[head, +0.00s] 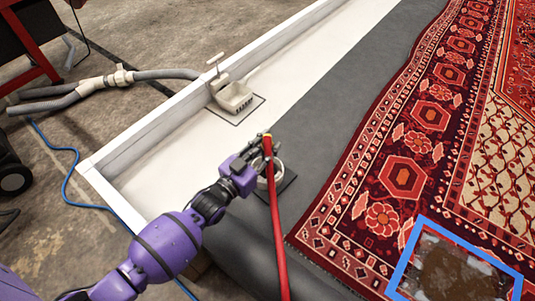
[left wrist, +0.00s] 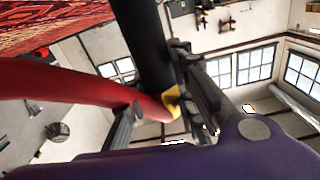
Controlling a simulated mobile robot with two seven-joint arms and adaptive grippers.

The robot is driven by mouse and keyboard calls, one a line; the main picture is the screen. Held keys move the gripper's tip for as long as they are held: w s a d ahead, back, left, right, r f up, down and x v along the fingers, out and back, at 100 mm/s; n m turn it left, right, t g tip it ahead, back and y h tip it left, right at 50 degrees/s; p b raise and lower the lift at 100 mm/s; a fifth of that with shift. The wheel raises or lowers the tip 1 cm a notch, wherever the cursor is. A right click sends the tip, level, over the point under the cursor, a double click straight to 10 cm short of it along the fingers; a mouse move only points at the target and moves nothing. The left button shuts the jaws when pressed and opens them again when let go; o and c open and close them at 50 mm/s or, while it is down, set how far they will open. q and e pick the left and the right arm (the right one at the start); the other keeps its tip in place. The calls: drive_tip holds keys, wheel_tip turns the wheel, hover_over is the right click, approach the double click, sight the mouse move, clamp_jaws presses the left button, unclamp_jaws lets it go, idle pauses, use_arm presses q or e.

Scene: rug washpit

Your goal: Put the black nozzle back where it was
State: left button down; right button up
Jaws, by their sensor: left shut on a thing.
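The black nozzle (left wrist: 148,45) shows in the left wrist view as a dark cylinder between the fingers. It has a yellow end (left wrist: 173,100), where a red hose (left wrist: 75,88) meets it. My left gripper (head: 262,158) is shut on it above the grey mat. The nozzle's black body is hard to make out in that view. A pale ring-like holder (head: 279,168) shows just behind the gripper, partly hidden. My right gripper is not in view.
A patterned red rug (head: 405,175) lies right of the grey mat (head: 335,110). A blue frame (head: 408,262) surrounds a dirty patch. A white tray-like fixture (head: 236,97) stands by the low white wall (head: 150,135). Grey pipes (head: 95,88) and a blue hose (head: 72,185) lie outside.

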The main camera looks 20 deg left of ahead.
sight(263, 157)
use_arm(q)
drive_tip(key=shift+w+a+f, duration=0.1)
drive_tip(key=shift+w+f, duration=0.15)
wheel_tip(263, 157, down, 4)
drive_tip(key=shift+w+r+b, duration=0.15)
drive_tip(key=shift+r+b, duration=0.05)
drive_tip(key=shift+b, duration=0.95)
drive_tip(key=shift+r, duration=0.15)
drive_tip(key=c, duration=1.9)
unclamp_jaws()
drive_tip(key=shift+a+f, duration=0.1)
drive_tip(key=shift+f, duration=0.15)
drive_tip(key=o, duration=0.4)
drive_tip(key=shift+o, duration=0.2)
